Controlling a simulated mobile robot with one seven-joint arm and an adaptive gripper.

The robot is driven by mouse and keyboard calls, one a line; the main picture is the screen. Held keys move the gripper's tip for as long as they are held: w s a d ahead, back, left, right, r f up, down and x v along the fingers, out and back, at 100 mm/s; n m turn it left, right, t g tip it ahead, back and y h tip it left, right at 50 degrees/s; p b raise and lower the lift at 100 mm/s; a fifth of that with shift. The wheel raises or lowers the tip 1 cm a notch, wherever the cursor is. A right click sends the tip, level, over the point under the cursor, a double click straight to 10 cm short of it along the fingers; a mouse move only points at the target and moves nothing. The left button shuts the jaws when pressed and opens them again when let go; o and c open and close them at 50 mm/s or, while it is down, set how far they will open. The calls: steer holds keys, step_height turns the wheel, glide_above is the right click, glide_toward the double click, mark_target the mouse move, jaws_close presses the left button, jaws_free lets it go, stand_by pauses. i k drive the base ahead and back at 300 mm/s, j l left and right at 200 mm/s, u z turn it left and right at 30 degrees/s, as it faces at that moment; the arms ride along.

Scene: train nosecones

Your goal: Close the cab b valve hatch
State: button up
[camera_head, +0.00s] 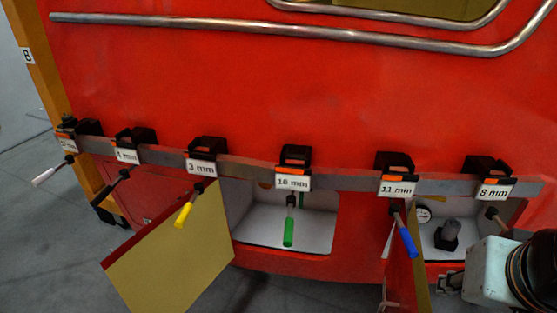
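The hatch opening at the lower right of the red nosecone (260,85) is open. I take it for the valve hatch (430,215); no cab b label is readable on it. Inside its pale recess are a round gauge (424,214) and a dark valve-like fitting (447,238). Its door (415,275) stands swung out at the opening's left side, seen nearly edge-on, yellowish on its inner face. The white and black end of my arm (490,275) reaches in from the right in front of the recess. Small grey parts at its left may be my gripper (450,283); its fingers are unclear.
A second hatch door (170,260) hangs open at the middle left, beside a white recess (265,225). A closed red hatch (135,200) is farther left. A grey rail (345,180) carries several labelled tools, including a blue-handled one (405,237) by the right door.

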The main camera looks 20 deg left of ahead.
mark_target(162, 268)
steer(key=j, duration=0.55)
steer(key=j+z, duration=0.15)
steer(key=j, duration=0.4)
steer(key=k+j, duration=0.15)
steer(key=j, duration=0.35)
steer(key=j+z, duration=0.1)
steer(key=j, duration=0.45)
steer(key=k+j, duration=0.15)
steer(key=j, duration=0.35)
steer(key=j+z, duration=0.15)
steer(key=j, duration=0.4)
steer(key=k+j, duration=0.2)
steer(key=j, duration=0.3)
